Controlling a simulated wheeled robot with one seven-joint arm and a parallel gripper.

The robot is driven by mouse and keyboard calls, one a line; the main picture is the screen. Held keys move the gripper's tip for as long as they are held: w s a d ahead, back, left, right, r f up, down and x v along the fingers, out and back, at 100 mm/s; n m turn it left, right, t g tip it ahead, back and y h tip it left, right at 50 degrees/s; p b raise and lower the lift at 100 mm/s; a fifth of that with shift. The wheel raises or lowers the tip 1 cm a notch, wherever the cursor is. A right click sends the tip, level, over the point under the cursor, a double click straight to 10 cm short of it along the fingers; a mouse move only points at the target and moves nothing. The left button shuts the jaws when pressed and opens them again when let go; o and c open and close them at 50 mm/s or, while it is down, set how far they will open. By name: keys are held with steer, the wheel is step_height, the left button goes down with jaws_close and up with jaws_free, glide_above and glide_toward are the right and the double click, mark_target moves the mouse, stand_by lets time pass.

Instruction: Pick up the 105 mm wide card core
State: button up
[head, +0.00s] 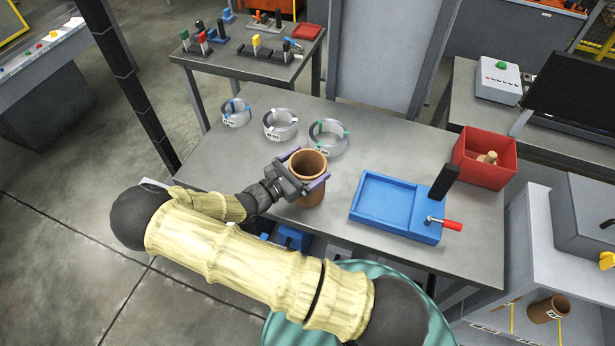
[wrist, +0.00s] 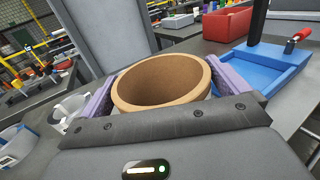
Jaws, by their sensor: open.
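The card core (head: 308,168) is a brown open-topped tube standing upright on the grey table in the head view. It also shows in the wrist view (wrist: 165,82), where I look into its hollow top. My gripper (head: 304,170) is at the core, with one purple finger on each side of it. The jaws are open around the core. In the wrist view the fingers (wrist: 165,85) flank the rim, and I cannot tell whether either one touches it. The lower part of the core is partly hidden by the gripper.
Several steel strip coils (head: 281,124) stand behind the core. A blue tray (head: 384,202) with a red-handled lever lies to the right. A red bin (head: 484,160) is at the right edge. Another brown core (head: 548,308) sits on a lower shelf. The table's left front is clear.

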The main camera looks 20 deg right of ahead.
stand_by(0.3)
steer(key=c, duration=1.4)
steer(key=shift+r, duration=0.1)
step_height(320, 180, up, 10)
steer(key=shift+f+b, duration=0.1)
steer(key=shift+b, duration=0.9)
